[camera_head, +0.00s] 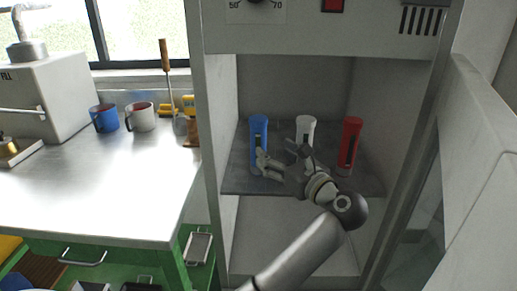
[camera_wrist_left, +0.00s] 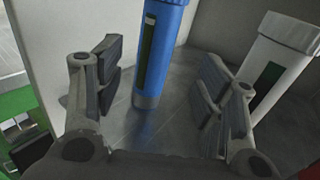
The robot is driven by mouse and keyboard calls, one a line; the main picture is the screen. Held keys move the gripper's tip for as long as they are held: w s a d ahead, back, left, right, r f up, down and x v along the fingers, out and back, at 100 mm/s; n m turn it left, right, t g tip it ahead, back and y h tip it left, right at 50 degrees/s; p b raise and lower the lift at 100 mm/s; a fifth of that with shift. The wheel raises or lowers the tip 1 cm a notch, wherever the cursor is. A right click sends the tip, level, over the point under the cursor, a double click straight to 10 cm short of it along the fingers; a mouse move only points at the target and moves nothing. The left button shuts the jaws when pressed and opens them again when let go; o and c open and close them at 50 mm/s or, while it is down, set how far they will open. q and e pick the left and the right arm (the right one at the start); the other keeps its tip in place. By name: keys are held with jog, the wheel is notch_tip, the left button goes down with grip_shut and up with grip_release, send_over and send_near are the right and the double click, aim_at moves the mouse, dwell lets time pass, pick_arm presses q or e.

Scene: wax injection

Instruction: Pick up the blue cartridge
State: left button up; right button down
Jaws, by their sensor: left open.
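The blue cartridge (camera_head: 258,142) stands upright at the left on the cabinet shelf (camera_head: 237,182). A white cartridge (camera_head: 305,130) stands in the middle and a red cartridge (camera_head: 350,146) at the right. My left gripper (camera_head: 270,160) is in front of the blue cartridge, inside the cabinet. In the left wrist view my left gripper (camera_wrist_left: 160,95) is open. The blue cartridge (camera_wrist_left: 161,55) shows beyond and between its two fingers, with a gap on each side. The white cartridge (camera_wrist_left: 278,60) is just right of the right finger. My right gripper is not in view.
Cabinet side walls (camera_head: 218,100) flank the shelf, and an open door (camera_head: 480,150) stands at the right. A steel-topped bench (camera_head: 100,195) at the left carries a blue mug (camera_head: 105,118), a white mug (camera_head: 141,117) and a machine (camera_head: 45,95).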

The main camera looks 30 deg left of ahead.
aim_at(263, 144)
pick_arm(q)
jog(key=shift+x, duration=1.2)
jog(key=shift+s+x, duration=0.15)
jog(key=shift+x, duration=1.25)
jog(key=shift+s+x, duration=0.15)
jog(key=shift+x, duration=1.25)
jog(key=shift+a+r, duration=0.1)
jog(key=c, duration=1.4)
